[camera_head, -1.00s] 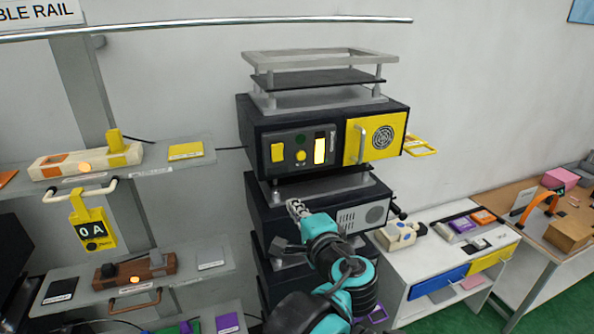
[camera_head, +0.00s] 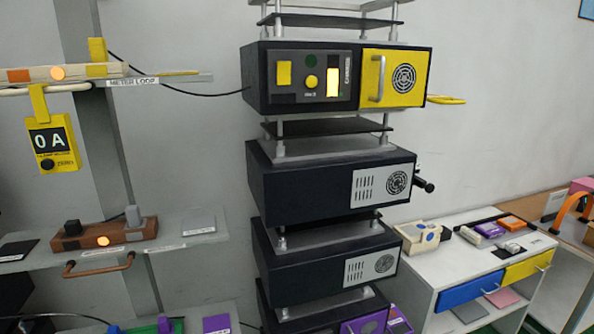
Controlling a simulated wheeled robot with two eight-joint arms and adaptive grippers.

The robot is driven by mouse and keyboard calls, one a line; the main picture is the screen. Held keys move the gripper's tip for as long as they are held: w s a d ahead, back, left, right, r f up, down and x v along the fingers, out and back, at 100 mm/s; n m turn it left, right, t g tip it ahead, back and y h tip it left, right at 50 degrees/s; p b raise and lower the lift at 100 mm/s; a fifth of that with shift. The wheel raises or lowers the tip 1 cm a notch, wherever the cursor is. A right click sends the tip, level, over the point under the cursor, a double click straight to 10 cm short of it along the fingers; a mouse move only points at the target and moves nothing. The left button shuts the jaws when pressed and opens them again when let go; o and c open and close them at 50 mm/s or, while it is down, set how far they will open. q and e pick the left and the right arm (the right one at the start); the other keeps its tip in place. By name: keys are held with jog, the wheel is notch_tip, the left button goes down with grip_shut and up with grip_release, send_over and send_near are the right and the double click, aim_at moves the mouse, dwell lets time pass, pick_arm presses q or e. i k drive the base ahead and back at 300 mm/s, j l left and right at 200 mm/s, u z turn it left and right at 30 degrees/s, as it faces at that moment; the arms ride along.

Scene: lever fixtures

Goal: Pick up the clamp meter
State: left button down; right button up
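The yellow clamp meter (camera_head: 51,143) hangs at the left by its yellow hook from a pale bar (camera_head: 45,90) under the upper shelf. Its dark display reads 0 A, and a black knob sits below the display. Neither of my grippers shows in the head view now.
The "METER LOOP" shelf (camera_head: 160,79) carries a pale block (camera_head: 30,75) with a lit orange lamp. The shelf below (camera_head: 190,236) holds a brown block (camera_head: 105,232) and a brown handle. A stack of black units (camera_head: 335,185) stands at the centre. A white cabinet (camera_head: 425,270) stands at the right.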

aim_at(52, 136)
jog(key=u, duration=1.4)
